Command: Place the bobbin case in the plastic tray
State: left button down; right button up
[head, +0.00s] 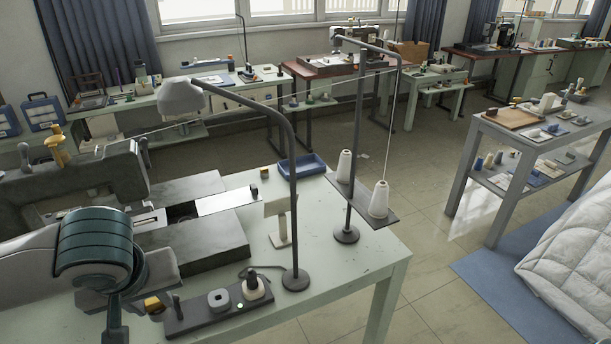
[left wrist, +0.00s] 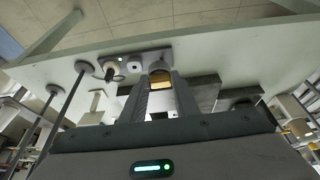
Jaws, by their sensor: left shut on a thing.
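A small gold-and-dark thing, which looks to be the bobbin case (left wrist: 160,83), is between the fingers of my left gripper (left wrist: 160,96) in the left wrist view. The fingers are shut on it. In the head view a small gold piece (head: 152,304) shows at the left end of a dark control strip, beside my left arm. My arm hides most of the hand there. The blue plastic tray (head: 303,167) lies at the far edge of the pale green table, right of the sewing machine, well away from the gripper. My right gripper is not in view.
The dark strip (head: 202,320) with knobs lies on the pale green table (head: 345,275). A tall lamp (head: 294,200) and a thread stand (head: 356,170) with white cones rise between the front and right edge. The sewing machine (head: 100,185) stands left. Small blocks lie near the tray.

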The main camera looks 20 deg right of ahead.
aim_at(302, 169)
jog(key=z, duration=1.6)
jog(key=j, duration=0.8)
jog(key=k+j, duration=0.1)
jog(key=j, duration=0.65)
jog(key=i+l, duration=0.25)
jog(key=i, duration=0.2)
jog(key=i+l, duration=0.25)
jog(key=i, duration=0.25)
jog(key=i+l, duration=0.2)
jog(key=i, duration=0.25)
